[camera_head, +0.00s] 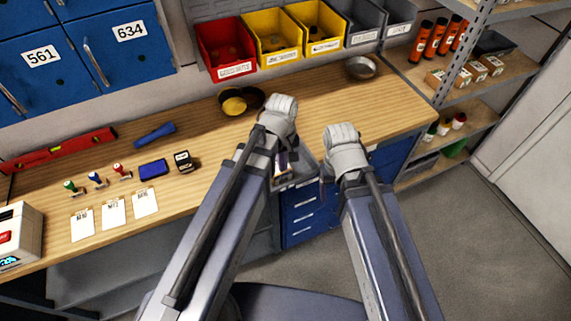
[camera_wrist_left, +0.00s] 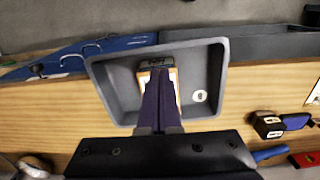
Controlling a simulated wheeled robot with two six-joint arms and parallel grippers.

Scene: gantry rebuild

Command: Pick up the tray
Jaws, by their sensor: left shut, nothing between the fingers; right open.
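The grey tray (camera_wrist_left: 215,70) lies by the wooden bench in the left wrist view, with a light-coloured item (camera_wrist_left: 176,78) and a small white round piece (camera_wrist_left: 199,96) inside. In the head view only part of the tray (camera_head: 309,164) shows between my arms. My left gripper (camera_wrist_left: 160,85) is shut and empty, its dark purple fingers over the tray's inside. It shows in the head view (camera_head: 282,162) mostly behind my arm. My right gripper (camera_head: 327,172) is open to the right of the tray, its fingers largely hidden by my wrist.
Stamps, a blue ink pad (camera_head: 153,169) and paper cards lie on the left of the bench (camera_head: 215,150). Yellow and dark bowls (camera_head: 234,104) and a metal bowl (camera_head: 360,67) stand further back. Bins line the wall. A shelf (camera_head: 460,75) stands at the right.

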